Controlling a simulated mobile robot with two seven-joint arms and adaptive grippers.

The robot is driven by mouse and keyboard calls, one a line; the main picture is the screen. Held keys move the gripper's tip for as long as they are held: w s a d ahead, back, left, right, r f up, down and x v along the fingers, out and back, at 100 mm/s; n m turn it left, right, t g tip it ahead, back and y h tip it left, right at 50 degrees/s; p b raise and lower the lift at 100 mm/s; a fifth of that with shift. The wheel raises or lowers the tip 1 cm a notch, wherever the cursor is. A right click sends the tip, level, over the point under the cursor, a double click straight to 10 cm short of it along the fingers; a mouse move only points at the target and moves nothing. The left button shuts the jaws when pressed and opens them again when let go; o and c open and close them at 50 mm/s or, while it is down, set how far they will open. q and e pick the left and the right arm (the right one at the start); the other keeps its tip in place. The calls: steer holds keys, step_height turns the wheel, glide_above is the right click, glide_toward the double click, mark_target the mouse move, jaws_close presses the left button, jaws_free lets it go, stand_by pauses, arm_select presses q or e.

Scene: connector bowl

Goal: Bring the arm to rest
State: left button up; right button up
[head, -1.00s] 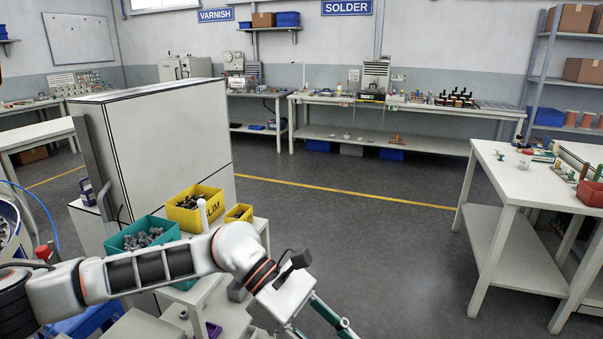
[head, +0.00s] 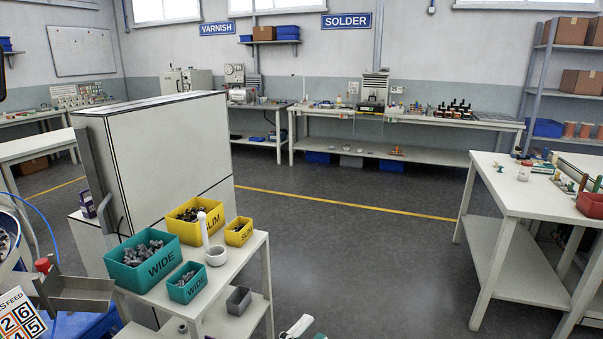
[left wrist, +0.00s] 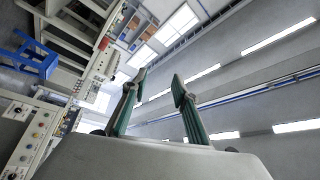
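My left gripper (left wrist: 158,82) is open in the left wrist view. Its two teal and grey fingers stand apart with nothing between them. Behind them are windows, ceiling lights and wall equipment, tilted in the picture. In the head view only a small white and teal piece of my left arm or gripper (head: 298,328) shows at the bottom edge, over the floor and right of the bin table. The rest of that arm is out of the head view. My right gripper is in neither view.
A white table (head: 250,252) holds a large teal WIDE bin (head: 160,268), a small teal bin (head: 188,290), yellow SLIM bins (head: 207,231) (head: 239,238) and a white mortar-like cup (head: 216,256). A grey bin (head: 238,300) sits below. Open floor (head: 370,260) lies to the right.

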arm_select(q)
steer(key=s+a+f+n+y, duration=0.2)
steer(key=a+f+n+y, duration=0.25)
steer(key=f, duration=0.25)
steer(key=s+a+f+n+y, duration=0.2)
steer(key=a+f+n+y, duration=0.1)
steer(key=a+f+n, duration=0.4)
steer(key=s+a+f+n+g+y, duration=0.2)
steer(key=s+a+f, duration=0.3)
steer(key=s+f, duration=0.1)
steer(key=s+a+f+n+g+y, duration=0.2)
steer(key=s+a+f+n, duration=0.1)
steer(key=s+a+f, duration=0.2)
step_height(320, 180, down, 4)
steer(key=shift+s+f+g, duration=0.25)
steer(key=shift+s+g, duration=0.15)
steer(key=shift+s, duration=0.55)
